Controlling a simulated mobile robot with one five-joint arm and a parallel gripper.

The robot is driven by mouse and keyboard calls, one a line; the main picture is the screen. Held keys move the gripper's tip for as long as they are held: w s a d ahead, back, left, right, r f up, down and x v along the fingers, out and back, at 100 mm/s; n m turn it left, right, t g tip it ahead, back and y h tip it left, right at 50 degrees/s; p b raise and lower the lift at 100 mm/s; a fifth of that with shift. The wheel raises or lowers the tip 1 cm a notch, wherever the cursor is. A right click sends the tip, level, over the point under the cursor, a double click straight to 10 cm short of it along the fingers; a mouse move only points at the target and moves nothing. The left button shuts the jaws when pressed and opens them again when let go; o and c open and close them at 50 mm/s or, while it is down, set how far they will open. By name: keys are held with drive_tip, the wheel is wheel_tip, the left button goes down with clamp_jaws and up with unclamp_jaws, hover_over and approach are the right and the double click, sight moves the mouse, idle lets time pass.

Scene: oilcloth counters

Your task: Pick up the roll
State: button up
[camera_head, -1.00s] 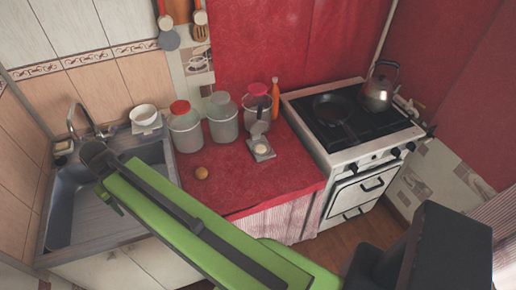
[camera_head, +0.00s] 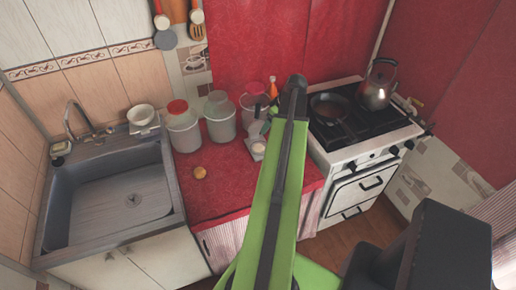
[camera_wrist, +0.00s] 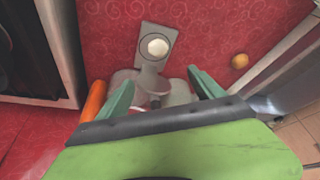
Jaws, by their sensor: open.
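The roll (camera_head: 200,172) is a small round tan thing lying on the red counter (camera_head: 215,195), near the sink side. In the wrist view the roll (camera_wrist: 240,61) shows at the right, apart from my gripper. My gripper (camera_wrist: 160,78) is open, its two green fingers spread with nothing held between them. It is over the back of the counter, above the jars and beside the scale, to the right of the roll in the head view. My arm hides part of the counter there.
Lidded jars (camera_head: 184,133) and an orange bottle (camera_wrist: 95,100) stand close by. The sink (camera_head: 110,195) is at left, the stove (camera_head: 365,140) with pan and kettle at right. Counter around the roll is clear.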

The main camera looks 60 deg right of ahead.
drive_tip(key=b, duration=1.1)
approach(258, 146)
drive_tip(key=shift+w+a+f, duration=0.25)
drive_tip(key=shift+w+f, duration=0.3)
drive_tip(key=shift+f, duration=0.25)
drive_tip(key=shift+w+f+b, duration=0.15)
drive_tip(key=shift+b, duration=0.15)
drive_tip(key=b+x, duration=0.5)
drive_tip(key=shift+d+f, duration=0.15)
drive_tip(key=shift+d, duration=0.05)
drive_tip(key=shift+s+r, duration=0.2)
drive_tip(key=c, duration=1.6)
drive_tip(key=shift+o, duration=0.2)
wheel_tip(258, 146, up, 5)
drive_tip(key=p, duration=0.5)
drive_tip(key=shift+f, duration=0.2)
drive_tip(key=s+d+r+p, duration=0.7)
drive_tip(key=d+r+p, duration=0.1)
drive_tip(key=d, duration=0.2)
drive_tip(key=s+d+r+p, duration=0.7)
drive_tip(key=d+r+p, duration=0.1)
drive_tip(key=d+p, duration=0.15)
drive_tip(key=s+d+r, duration=0.2)
drive_tip(key=s+d, duration=0.6)
drive_tip(key=d, duration=0.3)
drive_tip(key=shift+d+r+p, duration=0.15)
drive_tip(key=shift+d+p, duration=0.15)
drive_tip(key=shift+p, duration=0.15)
